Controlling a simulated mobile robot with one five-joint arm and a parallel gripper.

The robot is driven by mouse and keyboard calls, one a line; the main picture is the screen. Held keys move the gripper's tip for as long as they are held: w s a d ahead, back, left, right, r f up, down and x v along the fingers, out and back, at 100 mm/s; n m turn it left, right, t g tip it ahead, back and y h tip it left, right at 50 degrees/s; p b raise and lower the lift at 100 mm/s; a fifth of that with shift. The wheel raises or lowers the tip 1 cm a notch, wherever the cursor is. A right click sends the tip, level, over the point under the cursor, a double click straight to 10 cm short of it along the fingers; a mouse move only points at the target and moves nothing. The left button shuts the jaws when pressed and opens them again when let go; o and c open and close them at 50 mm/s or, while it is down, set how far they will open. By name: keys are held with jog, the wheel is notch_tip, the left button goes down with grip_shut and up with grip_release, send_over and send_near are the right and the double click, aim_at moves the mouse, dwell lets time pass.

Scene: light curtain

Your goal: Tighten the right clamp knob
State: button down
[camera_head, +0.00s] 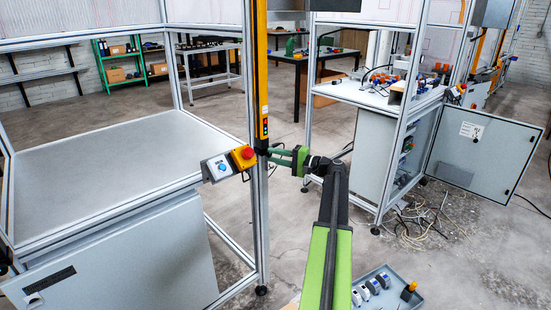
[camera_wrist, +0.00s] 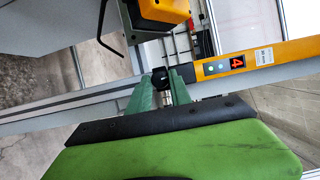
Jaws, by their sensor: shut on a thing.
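The yellow light curtain bar (camera_head: 261,65) stands upright on the aluminium frame post in the head view. In the wrist view the bar (camera_wrist: 265,58) lies across the picture and shows a red "4" display. A black clamp knob (camera_wrist: 160,78) sits just left of the bar's end, between my green fingertips. My gripper (camera_wrist: 162,86) is shut on this knob. In the head view my gripper (camera_head: 270,156) reaches left to the lower end of the bar. The knob is too small to make out there.
A yellow box with a red emergency button (camera_head: 246,154) and a grey box with a blue button (camera_head: 221,168) sit close left of my gripper. A grey cabinet door (camera_head: 483,155) stands open at right. Loose cables (camera_head: 425,225) and a tray (camera_head: 405,296) lie at lower right.

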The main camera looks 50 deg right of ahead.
dwell(0.3)
jog(key=c, duration=1.2)
grip_release()
jog(key=v, duration=1.7)
jog(key=shift+s+d, duration=0.1)
jog(key=shift+s, duration=0.1)
